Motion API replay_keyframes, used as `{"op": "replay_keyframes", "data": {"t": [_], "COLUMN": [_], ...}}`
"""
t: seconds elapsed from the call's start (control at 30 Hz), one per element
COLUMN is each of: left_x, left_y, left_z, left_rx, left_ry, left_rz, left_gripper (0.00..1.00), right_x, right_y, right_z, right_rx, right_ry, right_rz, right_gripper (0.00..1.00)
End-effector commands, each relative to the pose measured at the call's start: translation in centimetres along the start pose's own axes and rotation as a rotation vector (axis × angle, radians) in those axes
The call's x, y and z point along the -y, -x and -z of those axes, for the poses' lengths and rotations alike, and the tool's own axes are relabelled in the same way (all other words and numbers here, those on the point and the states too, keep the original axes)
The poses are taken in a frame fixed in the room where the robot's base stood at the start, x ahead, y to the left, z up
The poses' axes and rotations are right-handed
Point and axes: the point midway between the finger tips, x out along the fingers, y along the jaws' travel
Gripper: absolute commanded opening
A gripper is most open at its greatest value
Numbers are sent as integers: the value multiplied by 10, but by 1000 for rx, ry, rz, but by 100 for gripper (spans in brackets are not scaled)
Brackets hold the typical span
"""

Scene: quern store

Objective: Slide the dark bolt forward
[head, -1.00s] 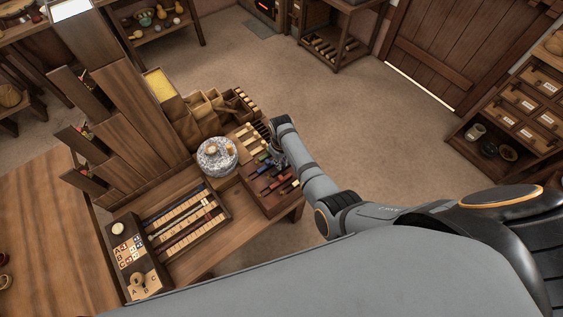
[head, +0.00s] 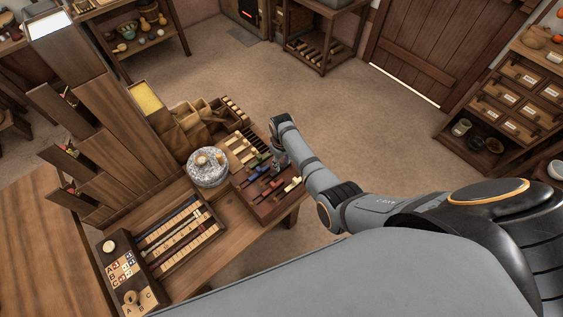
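A dark wooden board (head: 266,213) with several short coloured bolts lies at the right end of the workbench. Green, blue, red and pale yellow pieces show on it. The dark bolt is too small to tell apart for certain among them. My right gripper (head: 280,161) points down at the board's far right edge, close to the bolts. Its fingers are small and partly hidden by my wrist, so I cannot tell whether they are open or touching a bolt. My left gripper is not in view.
A round grey quern stone (head: 208,168) stands left of the board. A slotted tray with pale strips (head: 183,236) and a lettered panel (head: 127,270) lie nearer. Wooden bins (head: 195,123) stand behind. The floor (head: 300,98) beyond the bench is clear.

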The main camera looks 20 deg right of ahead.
Motion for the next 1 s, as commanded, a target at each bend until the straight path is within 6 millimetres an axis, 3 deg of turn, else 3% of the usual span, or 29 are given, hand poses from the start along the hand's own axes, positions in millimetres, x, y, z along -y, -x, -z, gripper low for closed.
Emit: {"op": "replay_keyframes", "data": {"t": [0.17,0.27,0.5,0.7,1.0], "left_x": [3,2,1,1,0], "left_y": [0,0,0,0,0], "left_z": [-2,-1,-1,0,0], "left_rx": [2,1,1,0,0], "left_ry": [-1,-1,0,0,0], "left_rz": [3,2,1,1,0], "left_gripper": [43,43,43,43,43], "right_x": [1,1,0,-1,-1], "right_y": [2,13,71,108,120], "right_z": [0,1,1,1,0], "right_rx": [0,-3,-5,-3,1], "right_ry": [0,0,0,0,0], "right_rz": [2,2,2,3,3], "right_gripper": [38,38,38,38,38]}}
